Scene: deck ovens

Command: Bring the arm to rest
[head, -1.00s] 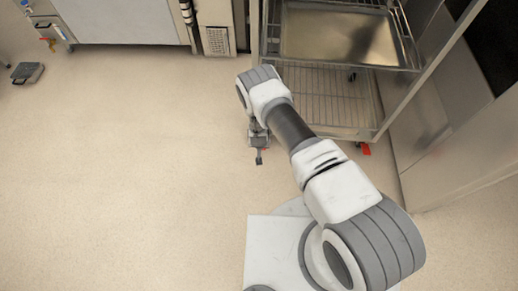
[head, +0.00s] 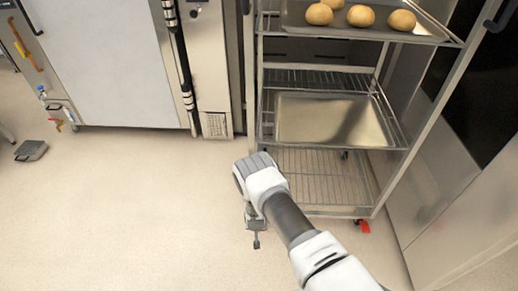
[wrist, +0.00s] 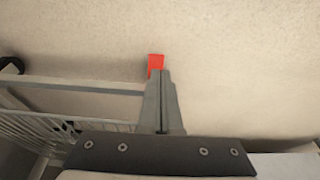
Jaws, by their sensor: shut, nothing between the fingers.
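My gripper (head: 256,241) hangs at the end of my arm in the head view, pointing down over the bare floor, just left of and in front of the wheeled rack (head: 390,165). In the wrist view my gripper (wrist: 161,75) has its two fingers pressed together with nothing between them. A red patch, likely a caster pedal (wrist: 155,64), shows beyond the fingertips. The gripper appears apart from the rack.
The rack holds a tray (head: 430,38) of round buns on top and a bare metal tray (head: 335,120) below. A steel oven (head: 110,60) stands at the back left. A grey pedal (head: 31,150) lies on the floor.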

